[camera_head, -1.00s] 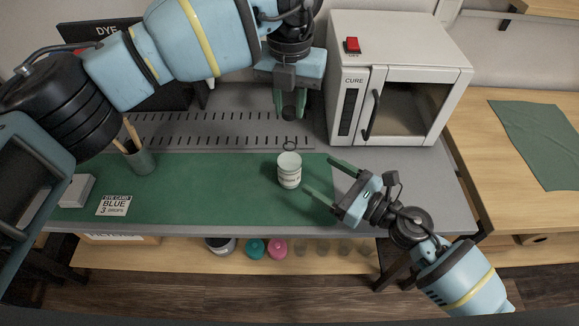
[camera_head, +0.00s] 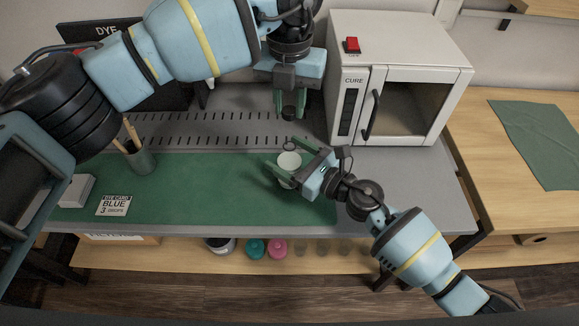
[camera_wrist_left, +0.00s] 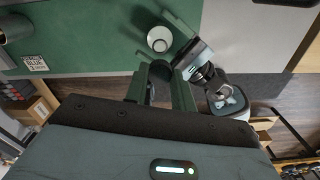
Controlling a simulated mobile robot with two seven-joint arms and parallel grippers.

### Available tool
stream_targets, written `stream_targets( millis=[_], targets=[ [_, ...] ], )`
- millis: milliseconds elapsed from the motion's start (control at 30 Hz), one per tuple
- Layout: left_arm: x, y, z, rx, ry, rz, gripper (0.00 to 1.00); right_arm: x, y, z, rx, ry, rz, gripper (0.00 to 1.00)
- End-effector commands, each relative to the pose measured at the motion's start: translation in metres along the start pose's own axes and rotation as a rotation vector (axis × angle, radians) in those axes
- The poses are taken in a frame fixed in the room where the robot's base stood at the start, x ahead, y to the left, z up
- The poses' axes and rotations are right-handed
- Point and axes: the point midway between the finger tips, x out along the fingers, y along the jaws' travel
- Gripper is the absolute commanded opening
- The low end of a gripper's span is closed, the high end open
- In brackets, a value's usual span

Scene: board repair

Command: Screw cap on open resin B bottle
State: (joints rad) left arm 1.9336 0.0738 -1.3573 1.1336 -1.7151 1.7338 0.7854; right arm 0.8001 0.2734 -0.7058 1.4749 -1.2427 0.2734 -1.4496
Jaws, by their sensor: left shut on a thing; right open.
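The white resin bottle (camera_head: 289,161) stands upright on the green mat, its top partly visible; its lower body is mostly hidden by my right gripper. It also shows from above in the left wrist view (camera_wrist_left: 159,40). My right gripper (camera_head: 280,154) is open, its two fingers on either side of the bottle; I cannot tell whether they touch it. My left gripper (camera_head: 289,105) is above and behind the bottle, pointing down, shut on a small dark cap (camera_head: 289,113). The cap is apart from the bottle. In the left wrist view it shows as a dark shape between the fingers (camera_wrist_left: 160,72).
The white cure oven (camera_head: 400,85) stands at the back right. Several jars, including a pink one (camera_head: 277,248), sit on the shelf below. The mat's middle is clear.

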Motion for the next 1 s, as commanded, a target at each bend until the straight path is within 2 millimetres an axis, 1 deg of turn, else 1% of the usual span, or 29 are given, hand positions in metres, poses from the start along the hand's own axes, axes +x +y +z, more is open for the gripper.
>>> stream_targets(
  millis=[67,167,500,567,600,767,1000],
  targets=[
    [0.000,0.000,0.000,0.000,0.000,0.000,0.04,0.000,0.000,0.000,0.000,0.000,0.000,0.77],
    [0.000,0.000,0.000,0.000,0.000,0.000,0.04,0.000,0.000,0.000,0.000,0.000,0.000,0.66],
    [0.000,0.000,0.000,0.000,0.000,0.000,0.04,-0.001,0.000,0.000,0.000,0.000,0.000,0.21],
    [0.000,0.000,0.000,0.000,0.000,0.000,0.04,-0.001,0.000,0.000,0.000,0.000,0.000,0.13],
    [0.000,0.000,0.000,0.000,0.000,0.000,0.04,-0.001,0.000,0.000,0.000,0.000,0.000,0.11],
    [0.007,0.000,0.000,0.000,0.001,0.001,0.04,-0.001,0.000,0.000,0.000,0.000,0.000,0.11],
    [0.037,0.000,0.000,0.000,0.003,0.000,0.04,-0.001,0.000,0.000,0.000,0.000,0.000,0.11]
  ],
)
